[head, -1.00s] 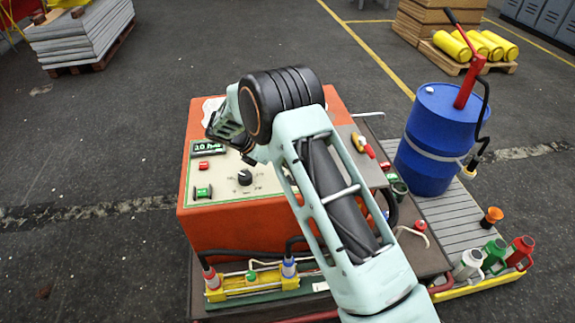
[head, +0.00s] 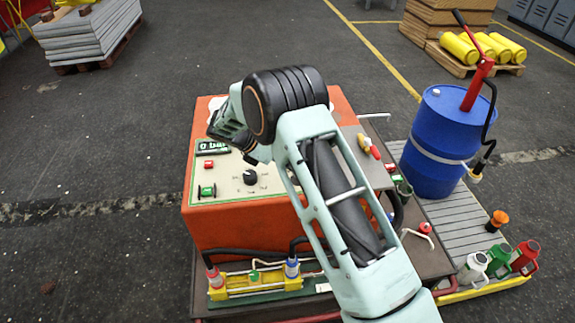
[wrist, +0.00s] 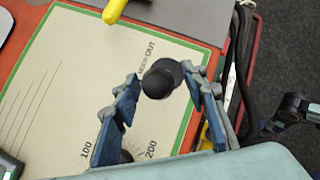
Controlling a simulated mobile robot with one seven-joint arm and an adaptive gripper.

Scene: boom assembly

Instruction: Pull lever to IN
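In the wrist view, a round black knob (wrist: 160,80), which looks like the lever's end, stands between my gripper's two fingertips (wrist: 161,76). The fingers flank it closely on the left and right; I cannot tell whether they touch or grip it. Printed lettering ending in OUT (wrist: 148,56) runs along the panel just beyond the knob. No IN label is readable. In the head view my arm covers the lever and most of my gripper, above the orange machine (head: 240,230) with its cream control panel (head: 225,182).
The panel bears a display (head: 212,146), a red button (head: 209,164), a green switch (head: 207,191) and a black dial (head: 250,177). Yellow and red handles (head: 368,147) sit right of my arm. A blue drum (head: 437,140) with a red pump stands farther right. Open floor lies left.

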